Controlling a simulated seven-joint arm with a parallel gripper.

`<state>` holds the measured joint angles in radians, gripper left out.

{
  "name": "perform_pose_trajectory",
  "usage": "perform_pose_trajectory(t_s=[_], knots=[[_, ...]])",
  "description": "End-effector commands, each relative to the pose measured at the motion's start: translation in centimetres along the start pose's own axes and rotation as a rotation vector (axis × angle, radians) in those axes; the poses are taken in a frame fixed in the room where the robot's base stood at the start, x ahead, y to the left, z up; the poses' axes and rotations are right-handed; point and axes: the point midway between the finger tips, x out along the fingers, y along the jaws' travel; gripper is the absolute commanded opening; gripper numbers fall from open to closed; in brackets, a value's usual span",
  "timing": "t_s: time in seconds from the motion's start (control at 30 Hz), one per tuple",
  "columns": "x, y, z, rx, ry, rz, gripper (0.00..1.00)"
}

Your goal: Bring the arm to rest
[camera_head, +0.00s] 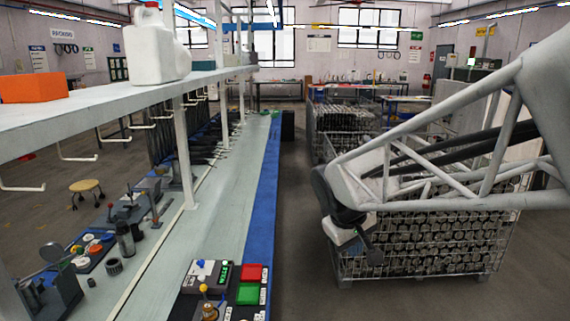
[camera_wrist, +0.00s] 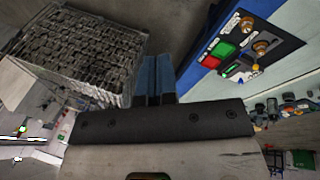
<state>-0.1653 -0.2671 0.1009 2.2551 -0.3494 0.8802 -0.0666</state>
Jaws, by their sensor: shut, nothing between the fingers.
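My gripper (camera_wrist: 156,60) shows in the wrist view as two blue fingers side by side, shut with nothing between them. In the head view my gripper (camera_head: 371,254) hangs at the end of my white truss arm, in front of a wire crate of tubes (camera_head: 436,245). It is to the right of the workbench (camera_head: 206,220) and apart from it, over the aisle. The fingertips are too small to make out well in the head view. The crate also shows at upper left in the wrist view (camera_wrist: 80,50).
A control box with red and green buttons (camera_head: 230,285) stands at the bench's near end and shows in the wrist view (camera_wrist: 245,45). A shelf (camera_head: 120,92) above the bench holds a white jug (camera_head: 155,48) and an orange box (camera_head: 33,87). The aisle floor (camera_head: 296,220) is clear.

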Motion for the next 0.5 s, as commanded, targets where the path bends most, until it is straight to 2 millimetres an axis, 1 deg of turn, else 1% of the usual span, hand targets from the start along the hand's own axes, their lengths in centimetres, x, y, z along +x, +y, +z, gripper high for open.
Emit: perform_pose_trajectory(t_s=[0.03,0.1,0.27,0.5], knots=[[-0.4,0.1,1.3,0.027,0.002,-0.009,0.0],[-0.7,-0.1,3.0,0.063,0.003,-0.024,0.0],[-1.4,-0.5,6.7,0.144,0.008,-0.06,0.0],[-2.1,-1.6,12.0,0.266,0.016,-0.116,0.0]])
